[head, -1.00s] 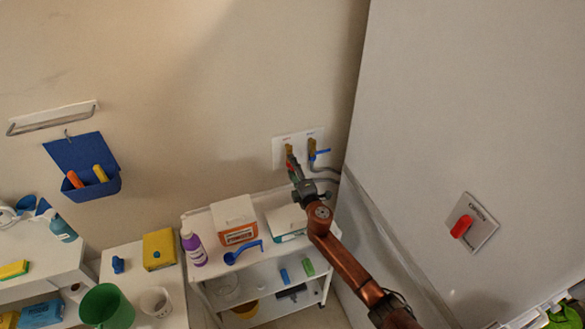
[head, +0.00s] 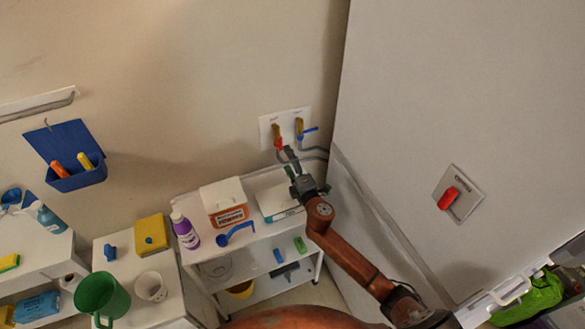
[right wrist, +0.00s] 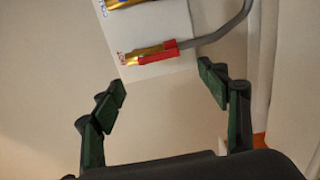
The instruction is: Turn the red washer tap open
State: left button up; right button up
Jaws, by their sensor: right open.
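The red washer tap (head: 278,143) is on a white wall plate (head: 265,130), its red handle hanging down below the brass body. In the right wrist view the red handle (right wrist: 158,52) lies in line with its brass body and the grey hose. My right gripper (head: 290,157) is just below and right of the tap in the head view. In the right wrist view my right gripper (right wrist: 160,88) is open and empty, its fingers spread, with the red handle beyond the tips and apart from them. My left gripper is not in view.
A blue-handled tap (head: 308,131) is right of the red one, its handle pointing sideways. Grey hoses run right from the taps. A white trolley (head: 197,257) with a purple bottle (head: 185,231) and boxes stands below. A grey panel (head: 430,110) with a red switch (head: 447,198) is at right.

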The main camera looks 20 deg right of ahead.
jog(key=shift+s, duration=2.15)
jog(key=shift+d, duration=0.1)
